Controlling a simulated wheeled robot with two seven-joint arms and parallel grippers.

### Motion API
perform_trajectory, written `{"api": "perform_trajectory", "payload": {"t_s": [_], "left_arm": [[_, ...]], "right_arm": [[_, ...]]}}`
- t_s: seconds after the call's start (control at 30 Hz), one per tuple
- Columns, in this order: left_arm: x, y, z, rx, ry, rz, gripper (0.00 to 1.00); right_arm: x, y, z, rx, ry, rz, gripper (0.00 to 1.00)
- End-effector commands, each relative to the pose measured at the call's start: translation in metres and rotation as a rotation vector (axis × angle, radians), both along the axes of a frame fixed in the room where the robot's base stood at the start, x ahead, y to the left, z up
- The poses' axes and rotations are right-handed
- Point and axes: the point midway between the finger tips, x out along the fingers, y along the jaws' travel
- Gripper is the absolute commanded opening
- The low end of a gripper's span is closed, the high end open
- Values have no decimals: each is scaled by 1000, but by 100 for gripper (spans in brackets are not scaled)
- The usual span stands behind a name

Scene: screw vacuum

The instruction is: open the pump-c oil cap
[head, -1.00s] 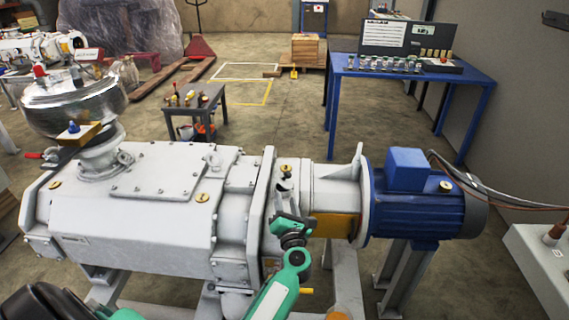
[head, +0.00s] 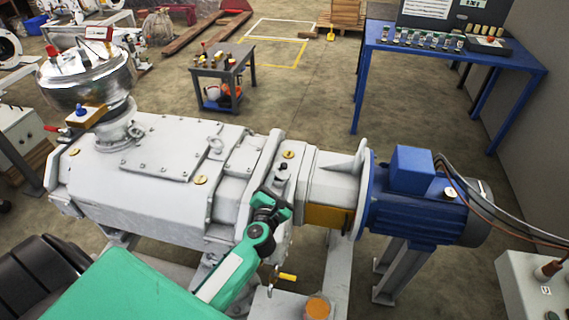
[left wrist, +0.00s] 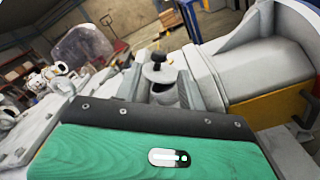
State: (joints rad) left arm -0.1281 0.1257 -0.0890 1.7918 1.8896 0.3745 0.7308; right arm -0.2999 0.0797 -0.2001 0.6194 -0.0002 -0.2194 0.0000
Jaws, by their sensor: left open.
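A grey-white pump (head: 150,195) with a blue motor (head: 415,195) fills the middle of the head view. A small grey cap with a dark top (head: 281,172) stands upright on its flange section; I take it for the oil cap. It also shows in the left wrist view as a round cap with a black knob (left wrist: 158,68), just beyond the gripper body. My left gripper (head: 276,200) is open, close in front of and slightly below the cap in the head view. Its fingertips are hard to make out, and contact cannot be told. My right gripper is not in view.
A brass plug (head: 288,154) sits behind the cap. A shiny metal vessel (head: 88,75) rises from the pump's left end. A small grey cart (head: 228,68) and a blue table (head: 450,62) stand behind. Cables run right of the motor to a pale box (head: 535,290).

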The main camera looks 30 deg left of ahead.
Motion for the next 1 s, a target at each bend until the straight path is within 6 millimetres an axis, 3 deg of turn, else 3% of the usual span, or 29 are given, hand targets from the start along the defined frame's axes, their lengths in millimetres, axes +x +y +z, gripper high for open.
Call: {"api": "perform_trajectory", "payload": {"t_s": [0.2, 0.4, 0.87, 1.0], "left_arm": [[40, 11, 1, 1, 0, 2, 41], [64, 17, 0, 0, -1, 1, 41], [74, 20, 0, 0, 0, 1, 41], [74, 20, 0, 0, 0, 1, 15]], "right_arm": [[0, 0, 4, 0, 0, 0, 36], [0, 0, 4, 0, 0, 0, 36], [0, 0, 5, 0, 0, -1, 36], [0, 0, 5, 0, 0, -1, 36]]}}
